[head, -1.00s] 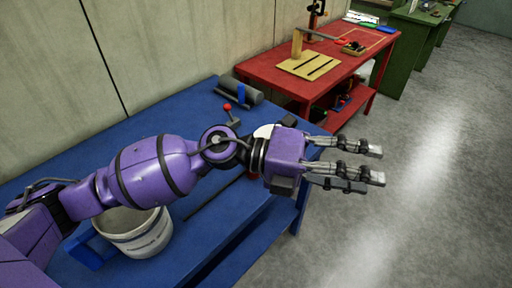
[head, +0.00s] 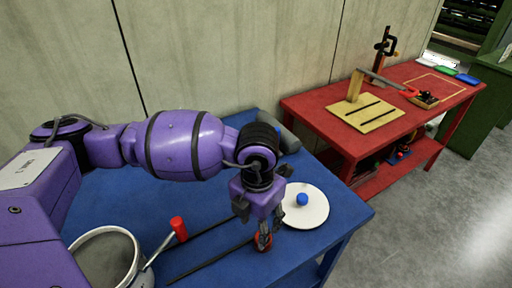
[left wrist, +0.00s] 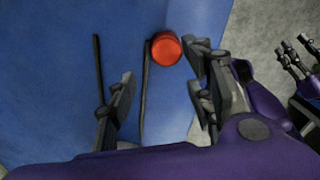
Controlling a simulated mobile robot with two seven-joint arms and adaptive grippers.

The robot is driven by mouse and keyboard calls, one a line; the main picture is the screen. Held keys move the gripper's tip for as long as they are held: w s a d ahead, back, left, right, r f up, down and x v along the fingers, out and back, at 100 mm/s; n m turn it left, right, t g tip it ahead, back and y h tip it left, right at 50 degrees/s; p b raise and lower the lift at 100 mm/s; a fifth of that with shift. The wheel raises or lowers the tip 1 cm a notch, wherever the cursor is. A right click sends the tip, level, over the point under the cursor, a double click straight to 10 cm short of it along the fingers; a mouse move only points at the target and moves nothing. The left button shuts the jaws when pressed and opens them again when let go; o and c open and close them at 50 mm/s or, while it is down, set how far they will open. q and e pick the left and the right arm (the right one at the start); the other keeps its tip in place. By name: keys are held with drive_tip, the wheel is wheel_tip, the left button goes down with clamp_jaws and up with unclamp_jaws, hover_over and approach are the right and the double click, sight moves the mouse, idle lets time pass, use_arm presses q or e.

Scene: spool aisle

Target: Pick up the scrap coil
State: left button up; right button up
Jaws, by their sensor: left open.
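My left gripper (head: 261,222) hangs down over the blue table in the head view. Its fingers are spread, also in the left wrist view (left wrist: 160,78). An orange-red round piece (left wrist: 166,48) lies between and just beyond the fingers, nearer the right-hand ones. It also shows low at the fingertips in the head view (head: 264,241), partly hidden by them. It may be the scrap coil; I cannot tell for sure. Nothing is visibly gripped. Part of my right gripper (left wrist: 300,50) shows at the right edge of the left wrist view; its opening is unclear.
On the blue table (head: 345,212) are a white disc with a blue knob (head: 316,213), a white bucket (head: 134,262), a red handle (head: 179,229), a grey cylinder (head: 291,142) and dark rods (head: 212,260). A red bench (head: 320,108) stands behind, right.

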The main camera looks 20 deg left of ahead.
use_arm(q)
drive_tip(key=f, duration=0.3)
drive_tip(key=w+f, duration=0.1)
drive_tip(key=f, duration=0.1)
drive_tip(key=shift+d+f, duration=0.2)
drive_tip(key=shift+d, duration=0.2)
drive_tip(key=shift+f, duration=0.3)
use_arm(e)
drive_tip(key=shift+w+r, duration=0.2)
drive_tip(key=shift+w, duration=0.4)
use_arm(q)
drive_tip(key=shift+c, duration=1)
drive_tip(key=c, duration=1)
drive_tip(key=shift+o, duration=0.2)
use_arm(e)
drive_tip(key=shift+s+f, duration=0.1)
drive_tip(key=shift+s, duration=0.1)
use_arm(q)
drive_tip(key=shift+r, duration=0.1)
